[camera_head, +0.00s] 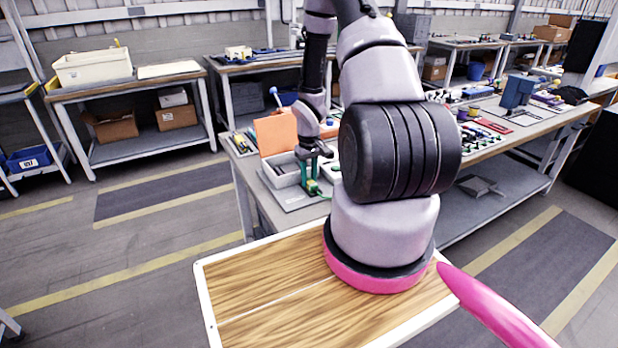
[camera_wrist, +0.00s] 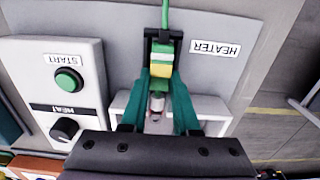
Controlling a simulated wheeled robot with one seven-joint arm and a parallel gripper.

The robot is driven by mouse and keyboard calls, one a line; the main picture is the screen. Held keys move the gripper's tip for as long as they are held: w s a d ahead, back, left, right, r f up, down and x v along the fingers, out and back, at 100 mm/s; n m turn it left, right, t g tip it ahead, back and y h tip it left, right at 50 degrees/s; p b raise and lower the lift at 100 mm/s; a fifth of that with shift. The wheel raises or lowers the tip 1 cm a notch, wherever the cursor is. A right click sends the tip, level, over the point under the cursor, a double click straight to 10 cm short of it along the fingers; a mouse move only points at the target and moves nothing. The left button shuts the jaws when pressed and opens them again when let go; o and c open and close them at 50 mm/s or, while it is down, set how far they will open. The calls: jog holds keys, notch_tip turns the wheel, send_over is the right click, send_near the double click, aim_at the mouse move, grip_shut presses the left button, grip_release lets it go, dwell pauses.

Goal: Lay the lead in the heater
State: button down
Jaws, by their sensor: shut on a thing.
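In the wrist view my gripper (camera_wrist: 161,75) has teal fingers shut on the lead (camera_wrist: 160,68). The lead shows a green, yellow and white banded part between the fingertips, and its green cable runs up out of the picture. A black bracket (camera_wrist: 149,37) of the heater lies just beyond the fingertips, in line with the lead. I cannot tell whether the lead rests in it or is above it. A HEATER label (camera_wrist: 215,49) is on the grey plate to its right. In the head view my gripper (camera_head: 313,187) is low over the bench's near left part, small and partly unclear.
A control box (camera_wrist: 50,90) with a green START button (camera_wrist: 68,81) and a black HEAT knob (camera_wrist: 65,129) stands left of the heater. In the head view a grey bin (camera_head: 283,177) and an orange panel (camera_head: 275,134) are close by my gripper. Several tools lie along the bench.

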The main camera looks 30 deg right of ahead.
jog(key=c, duration=0.6)
grip_release()
notch_tip(320, 180, up, 11)
jog(key=shift+f, duration=0.1)
